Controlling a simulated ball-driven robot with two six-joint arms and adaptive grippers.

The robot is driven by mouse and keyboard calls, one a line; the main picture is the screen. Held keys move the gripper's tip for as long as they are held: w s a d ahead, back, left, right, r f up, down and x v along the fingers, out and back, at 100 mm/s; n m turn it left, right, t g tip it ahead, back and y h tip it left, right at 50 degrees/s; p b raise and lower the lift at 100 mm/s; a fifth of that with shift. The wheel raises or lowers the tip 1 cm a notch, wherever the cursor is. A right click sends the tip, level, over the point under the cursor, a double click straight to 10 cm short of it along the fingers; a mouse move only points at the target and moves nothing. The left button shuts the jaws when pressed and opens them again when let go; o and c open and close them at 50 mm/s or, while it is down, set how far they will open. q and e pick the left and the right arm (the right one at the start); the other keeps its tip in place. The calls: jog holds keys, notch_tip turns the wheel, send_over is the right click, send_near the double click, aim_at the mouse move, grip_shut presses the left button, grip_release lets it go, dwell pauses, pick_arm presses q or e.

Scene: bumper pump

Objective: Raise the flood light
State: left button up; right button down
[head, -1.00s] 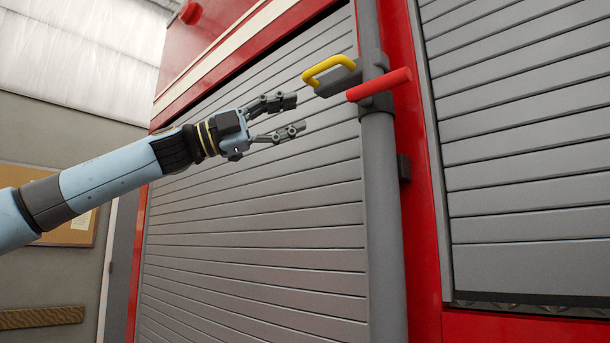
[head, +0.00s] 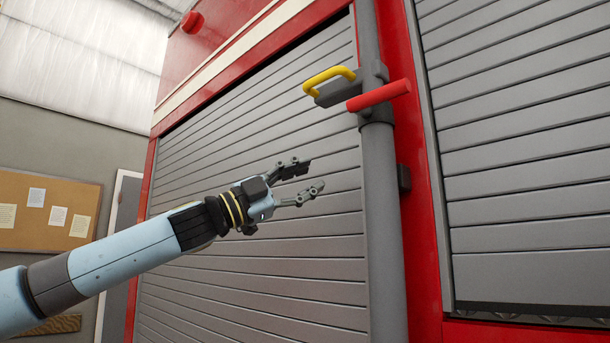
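A grey vertical pole (head: 381,210) runs up the red truck body. Near its upper part is a yellow handle (head: 328,77) on a grey bracket to the left of the pole. A red lever (head: 379,95) sticks out across the pole just below it. No lamp head of the flood light shows in view. My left gripper (head: 318,174) is open and empty. It is below and left of the yellow handle, apart from it and from the pole, with its fingers pointing right. My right gripper is not in view.
Grey roller shutters stand on both sides of the pole, the left one (head: 300,250) behind my arm and the right one (head: 525,150). A small dark block (head: 404,178) sits beside the pole. A pinboard (head: 45,212) hangs on the far wall.

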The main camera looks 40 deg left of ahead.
pick_arm(q)
jog(key=d+m+g+h, duration=0.2)
jog(key=m+g+h, duration=0.1)
jog(key=m+g, duration=0.4)
jog(key=m, duration=0.3)
send_near(315, 79)
jog(key=p+x, duration=0.7)
jog(key=x, duration=0.4)
jog(key=shift+p, duration=0.3)
jog(key=shift+d, duration=0.1)
grip_shut()
